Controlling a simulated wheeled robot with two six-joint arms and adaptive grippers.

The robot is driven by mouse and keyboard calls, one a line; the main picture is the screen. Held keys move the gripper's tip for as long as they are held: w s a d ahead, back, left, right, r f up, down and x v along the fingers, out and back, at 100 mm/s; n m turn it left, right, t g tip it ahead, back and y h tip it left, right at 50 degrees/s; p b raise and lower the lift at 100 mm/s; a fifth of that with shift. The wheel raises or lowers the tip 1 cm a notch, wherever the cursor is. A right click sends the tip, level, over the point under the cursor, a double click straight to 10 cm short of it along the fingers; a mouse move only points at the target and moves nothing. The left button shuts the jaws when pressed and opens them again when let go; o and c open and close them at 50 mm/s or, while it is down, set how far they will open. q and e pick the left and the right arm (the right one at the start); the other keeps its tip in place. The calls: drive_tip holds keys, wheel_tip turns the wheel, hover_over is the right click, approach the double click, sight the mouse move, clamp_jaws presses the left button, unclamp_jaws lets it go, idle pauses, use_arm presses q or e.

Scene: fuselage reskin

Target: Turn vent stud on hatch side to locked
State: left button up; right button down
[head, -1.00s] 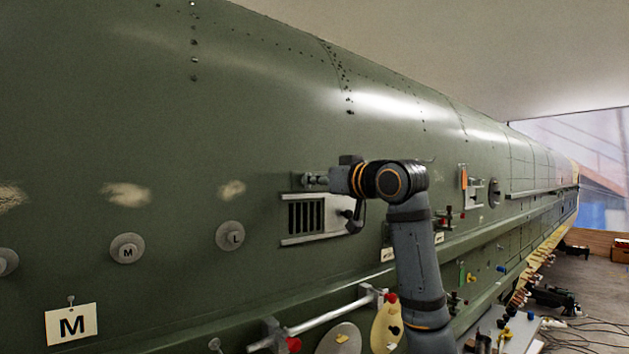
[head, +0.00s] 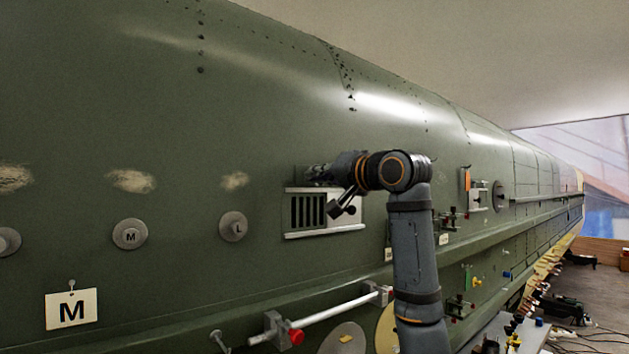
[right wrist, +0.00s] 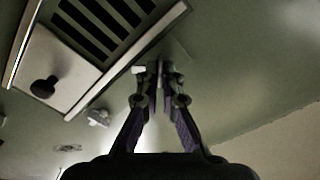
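The vent (head: 308,212) is a slotted grille in a pale frame on the green fuselage side. Its sliding plate with a black knob (right wrist: 43,87) shows in the right wrist view. My right gripper (head: 318,176) is at the vent's upper edge; in the right wrist view its fingertips (right wrist: 161,72) are close together beside the frame rail, with a thin pale piece between them, seemingly the vent stud. The fingers hide most of it, so its marking cannot be read. Another small metal stud (right wrist: 97,117) sits by the same rail, apart from the fingers. My left gripper is not in view.
Round discs marked M (head: 130,235) and L (head: 234,227) are on the skin left of the vent. A panel with an orange tag (head: 467,180) is to the right. Cables lie on the floor at far right.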

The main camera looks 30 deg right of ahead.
drive_tip(key=m+b, duration=0.1)
drive_tip(key=f+m, duration=0.1)
drive_tip(key=m, duration=0.1)
drive_tip(key=m+b, duration=0.1)
drive_tip(key=shift+w+a+f+m+b, duration=0.1)
drive_tip(key=shift+w+f+m+b, duration=0.05)
drive_tip(key=shift+f+m+b, duration=0.2)
drive_tip(key=m+b, duration=0.1)
drive_tip(key=m, duration=0.2)
drive_tip(key=shift+f+b, duration=0.1)
drive_tip(key=shift+b, duration=0.25)
drive_tip(key=shift+a+m+b, duration=0.1)
drive_tip(key=shift+m+b, duration=0.3)
drive_tip(key=shift+m, duration=0.35)
drive_tip(key=c, duration=1.3)
unclamp_jaws()
drive_tip(key=shift+c, duration=0.2)
drive_tip(key=o, duration=0.5)
drive_tip(key=shift+w+d+r, duration=0.2)
drive_tip(key=shift+d, duration=0.15)
drive_tip(key=shift+s+a, duration=0.1)
